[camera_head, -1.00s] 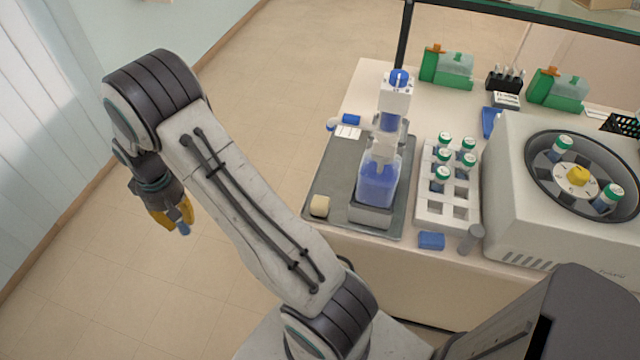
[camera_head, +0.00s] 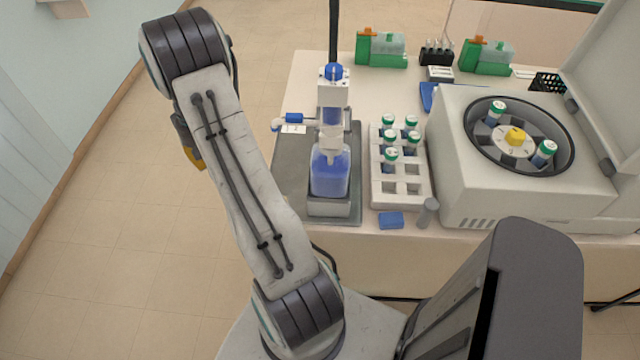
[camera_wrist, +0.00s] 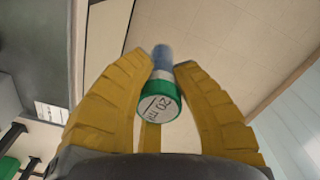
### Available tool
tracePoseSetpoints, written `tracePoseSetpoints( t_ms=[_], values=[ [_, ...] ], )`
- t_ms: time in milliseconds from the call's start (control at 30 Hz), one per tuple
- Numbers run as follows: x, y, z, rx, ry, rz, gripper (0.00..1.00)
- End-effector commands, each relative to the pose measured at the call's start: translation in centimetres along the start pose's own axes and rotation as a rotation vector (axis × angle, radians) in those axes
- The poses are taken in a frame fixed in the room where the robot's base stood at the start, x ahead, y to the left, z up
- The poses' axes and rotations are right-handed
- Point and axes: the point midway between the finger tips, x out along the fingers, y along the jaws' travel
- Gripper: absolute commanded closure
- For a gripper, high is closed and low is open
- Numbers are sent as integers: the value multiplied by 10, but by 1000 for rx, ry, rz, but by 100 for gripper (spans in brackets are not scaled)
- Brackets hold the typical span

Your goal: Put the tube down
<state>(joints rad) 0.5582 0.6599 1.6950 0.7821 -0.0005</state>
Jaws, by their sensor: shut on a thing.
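The tube (camera_wrist: 159,103), with a green cap marked "20 ml" and a blue body, sits between the yellow fingers of my gripper (camera_wrist: 164,62) in the wrist view. My gripper is shut on it, with the cap facing the wrist camera. In the head view my gripper (camera_head: 194,157) is mostly hidden behind my arm, over the floor left of the table, and the held tube is hidden. A white rack (camera_head: 401,200) on the table holds several green-capped tubes, with empty holes at its front.
A centrifuge (camera_head: 465,190) stands open right of the rack, with two tubes in its rotor. A blue bottle device (camera_head: 330,170) stands on a grey tray (camera_head: 291,178) left of the rack. A blue block (camera_head: 391,220) and grey cylinder (camera_head: 428,212) lie near the front edge.

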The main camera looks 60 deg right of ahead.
Motion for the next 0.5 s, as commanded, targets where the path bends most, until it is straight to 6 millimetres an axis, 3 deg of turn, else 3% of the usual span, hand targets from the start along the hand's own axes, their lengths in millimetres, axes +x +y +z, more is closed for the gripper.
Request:
tracePoseSetpoints(
  t_ms=[33,267,500],
  values=[
    [-10,27,-2,60,3,0,100],
    [-43,132,6,291,5,2,100],
    [-82,236,38,521,5,4,100]
  ],
)
